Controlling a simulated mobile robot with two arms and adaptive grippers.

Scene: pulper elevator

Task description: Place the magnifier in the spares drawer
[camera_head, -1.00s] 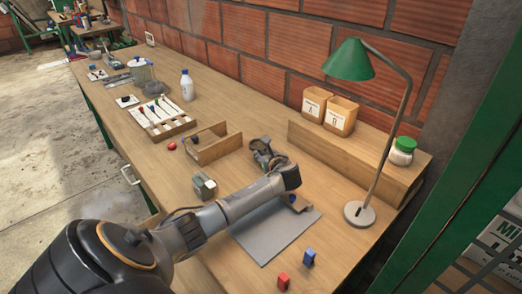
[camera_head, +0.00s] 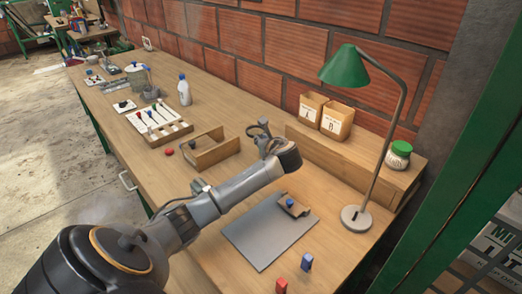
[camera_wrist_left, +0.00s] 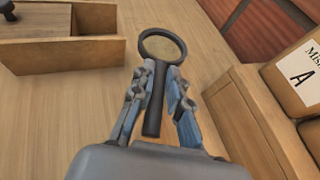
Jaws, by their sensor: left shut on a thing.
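The magnifier (camera_wrist_left: 157,95), with a dark round rim and dark handle, is between the fingers of my left gripper (camera_wrist_left: 160,78) in the left wrist view. The gripper is shut on its handle, and the lens points away from the palm. In the head view my left gripper (camera_head: 259,133) is over the bench, right of an open wooden box; the magnifier is hard to make out there. A pale handle (camera_head: 126,181) shows on the bench front. I cannot tell whether it belongs to the spares drawer. My right gripper is out of view.
The open wooden box (camera_head: 190,158) holds a dark item. A raised shelf (camera_head: 345,160) carries bins marked A (camera_head: 312,105) and B (camera_head: 338,120). A green lamp (camera_head: 345,70) stands right of a grey mat (camera_head: 265,235).

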